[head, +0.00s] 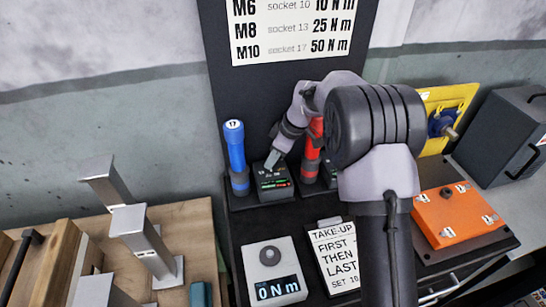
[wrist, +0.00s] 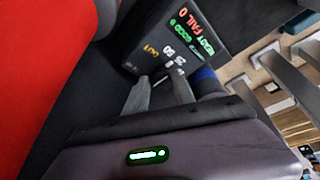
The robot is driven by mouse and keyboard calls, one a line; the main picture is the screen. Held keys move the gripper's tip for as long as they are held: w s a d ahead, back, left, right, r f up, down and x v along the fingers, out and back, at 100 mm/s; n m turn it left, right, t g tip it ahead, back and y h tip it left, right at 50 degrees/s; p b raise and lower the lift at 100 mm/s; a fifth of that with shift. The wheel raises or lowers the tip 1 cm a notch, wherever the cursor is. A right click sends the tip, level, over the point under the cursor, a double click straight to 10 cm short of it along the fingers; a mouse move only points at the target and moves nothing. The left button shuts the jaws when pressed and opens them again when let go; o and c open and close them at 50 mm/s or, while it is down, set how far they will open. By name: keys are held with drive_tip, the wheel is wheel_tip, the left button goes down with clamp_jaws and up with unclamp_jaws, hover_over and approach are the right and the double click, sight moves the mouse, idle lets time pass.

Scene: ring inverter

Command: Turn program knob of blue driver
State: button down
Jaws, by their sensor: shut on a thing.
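The blue driver (head: 236,158), marked 17, stands upright on the black bench at the left. Part of it shows in the wrist view (wrist: 208,82). Right beside it is its dark control box (head: 275,186), with lit lettering on its face; in the wrist view the box (wrist: 185,30) shows READY, FAIL and GOOD lines and the numbers 25 and 50. My gripper (head: 270,166) reaches down to the top of this box. In the wrist view its two fingers (wrist: 160,90) are shut on the program knob at the box's edge. The knob itself is mostly hidden between the fingers.
A red driver (head: 312,145) stands just right of my gripper and fills the left of the wrist view. A 0 N m meter (head: 270,262), a take-up card (head: 336,255) and an orange case (head: 452,215) lie nearby. Metal brackets (head: 140,235) stand at the left.

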drive_tip(key=c, duration=1.1)
unclamp_jaws()
drive_tip(key=shift+o, duration=0.2)
